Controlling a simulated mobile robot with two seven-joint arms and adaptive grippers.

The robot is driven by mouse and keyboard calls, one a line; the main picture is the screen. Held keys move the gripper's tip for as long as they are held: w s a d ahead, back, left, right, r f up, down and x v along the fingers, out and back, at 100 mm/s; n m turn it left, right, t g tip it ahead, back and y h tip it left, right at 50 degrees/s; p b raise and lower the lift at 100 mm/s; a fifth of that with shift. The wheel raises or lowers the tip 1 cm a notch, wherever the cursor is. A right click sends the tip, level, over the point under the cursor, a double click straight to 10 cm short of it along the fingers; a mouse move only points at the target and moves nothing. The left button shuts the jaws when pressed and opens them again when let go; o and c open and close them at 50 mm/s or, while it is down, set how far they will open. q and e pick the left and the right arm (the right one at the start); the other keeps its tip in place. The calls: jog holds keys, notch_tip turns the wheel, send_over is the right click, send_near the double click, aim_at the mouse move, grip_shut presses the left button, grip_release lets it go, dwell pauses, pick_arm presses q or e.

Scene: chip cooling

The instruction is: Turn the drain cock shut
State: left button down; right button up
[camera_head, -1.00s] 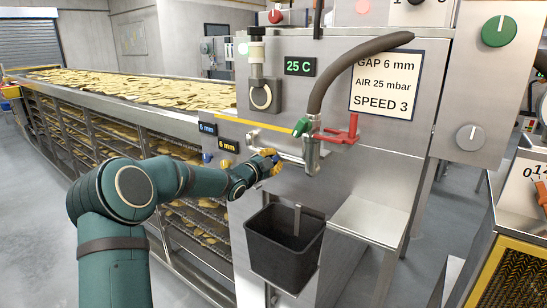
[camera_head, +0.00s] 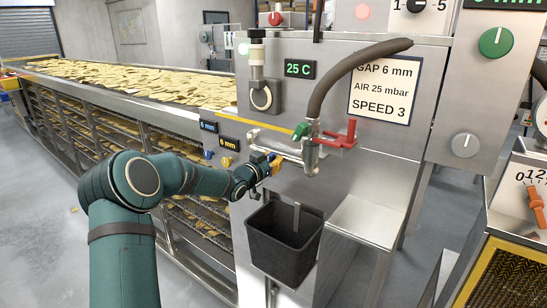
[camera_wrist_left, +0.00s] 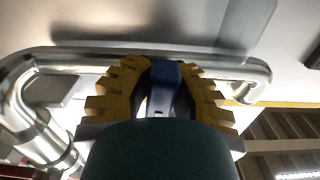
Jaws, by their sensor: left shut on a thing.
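My left gripper (camera_head: 272,165), with yellow toothed fingers, is at the front of the steel cabinet, just below a steel pipe. In the left wrist view the gripper (camera_wrist_left: 160,85) is shut on a blue lever (camera_wrist_left: 162,85), with one finger on each side of it. The lever stands just in front of a bent steel pipe (camera_wrist_left: 90,58); no label names it as the drain cock. The same pipe (camera_head: 282,151) shows in the head view, where my fingers hide most of the lever. My right gripper is out of view.
A dark hose (camera_head: 340,75) runs to a fitting with a green handle (camera_head: 302,131) and a red handle (camera_head: 338,138), right of my gripper. A black bin (camera_head: 284,245) hangs below. A conveyor of chips (camera_head: 130,85) stretches left. A steel shelf (camera_head: 365,222) juts out at right.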

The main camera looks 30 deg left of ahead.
pick_arm(q)
jog(key=shift+f+n, duration=0.35)
jog(key=shift+n, duration=0.35)
jog(key=c, duration=0.9)
grip_release()
jog(key=shift+s+r, duration=0.1)
jog(key=shift+s, duration=0.05)
jog(key=shift+o, duration=0.2)
jog(key=shift+r, duration=0.15)
jog(key=s+a, duration=0.1)
jog(key=s, duration=1.1)
